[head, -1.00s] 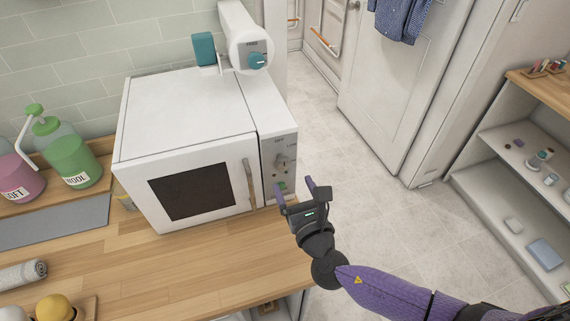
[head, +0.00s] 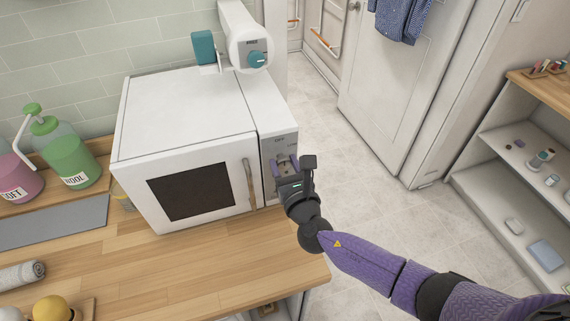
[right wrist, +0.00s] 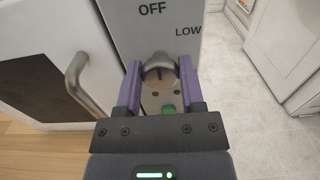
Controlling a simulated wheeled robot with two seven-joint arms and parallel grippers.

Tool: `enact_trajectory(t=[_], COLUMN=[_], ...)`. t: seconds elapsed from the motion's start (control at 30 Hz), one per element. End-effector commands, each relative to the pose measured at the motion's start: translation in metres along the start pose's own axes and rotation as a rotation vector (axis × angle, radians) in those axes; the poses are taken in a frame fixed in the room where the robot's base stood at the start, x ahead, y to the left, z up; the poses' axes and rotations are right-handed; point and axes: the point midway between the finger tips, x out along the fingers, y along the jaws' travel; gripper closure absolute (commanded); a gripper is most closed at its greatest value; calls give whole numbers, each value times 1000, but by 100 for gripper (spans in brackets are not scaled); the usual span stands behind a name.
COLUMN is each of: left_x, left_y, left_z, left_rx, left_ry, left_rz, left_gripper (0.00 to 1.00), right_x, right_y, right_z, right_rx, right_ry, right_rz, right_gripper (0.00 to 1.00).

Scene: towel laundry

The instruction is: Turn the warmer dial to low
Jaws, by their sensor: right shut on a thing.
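The warmer (head: 190,115) is a white box with a dark window and a bar handle, standing on the wooden counter. Its dial (right wrist: 158,72) is a round metallic knob on the right-hand control panel, with OFF printed above it and LOW to the upper right in the right wrist view. A dark mark on the knob points up, about toward OFF. My right gripper (right wrist: 160,85) is shut on the dial, one purple finger on each side; it also shows at the panel in the head view (head: 286,166). My left gripper is not in view.
A green button (right wrist: 168,109) sits below the dial. The door handle (right wrist: 84,85) stands out just left of my gripper. A teal-knobbed white device (head: 244,45) is behind the warmer. Green (head: 72,160) and pink bottles stand at the left. Open floor lies to the right.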

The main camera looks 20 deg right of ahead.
Motion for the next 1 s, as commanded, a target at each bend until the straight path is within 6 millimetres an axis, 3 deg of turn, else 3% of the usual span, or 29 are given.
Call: enact_trajectory(t=[0.47,1.0], left_x=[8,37], left_y=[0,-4], left_z=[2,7], left_rx=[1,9], left_ry=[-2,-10], left_rz=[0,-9], left_gripper=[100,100], right_x=[0,0], right_y=[0,-2], right_z=[-2,-3], right_rx=[93,574], right_ry=[0,0], right_rz=[0,0], right_gripper=[100,100])
